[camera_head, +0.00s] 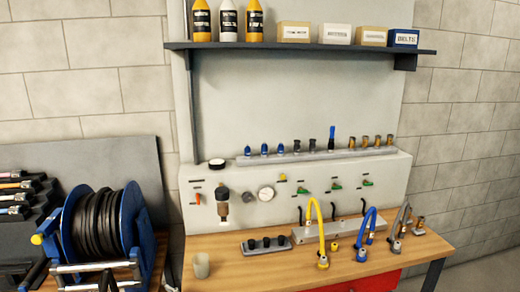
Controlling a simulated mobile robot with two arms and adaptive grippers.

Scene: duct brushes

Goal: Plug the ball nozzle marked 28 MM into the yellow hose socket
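The yellow hose (320,222) arches up from the grey block at the back of the wooden bench and comes down at the front. Its socket end (323,262) stands near the bench's front edge. Several nozzles stand in a row on the grey rail (350,154) above the panel: blue ones (264,150) at left, dark ones (312,146) in the middle, brass ones (377,141) at right. One dark nozzle has a tall blue top (332,133). Any 28 MM mark is too small to read. Neither gripper is visible.
A blue hose (371,222) and a grey hose (402,218) stand right of the yellow one. A tray of black fittings (253,250) and a cup (201,265) sit left. A blue hose reel (70,215) fills the lower left. A shelf (270,46) with bottles and boxes overhangs.

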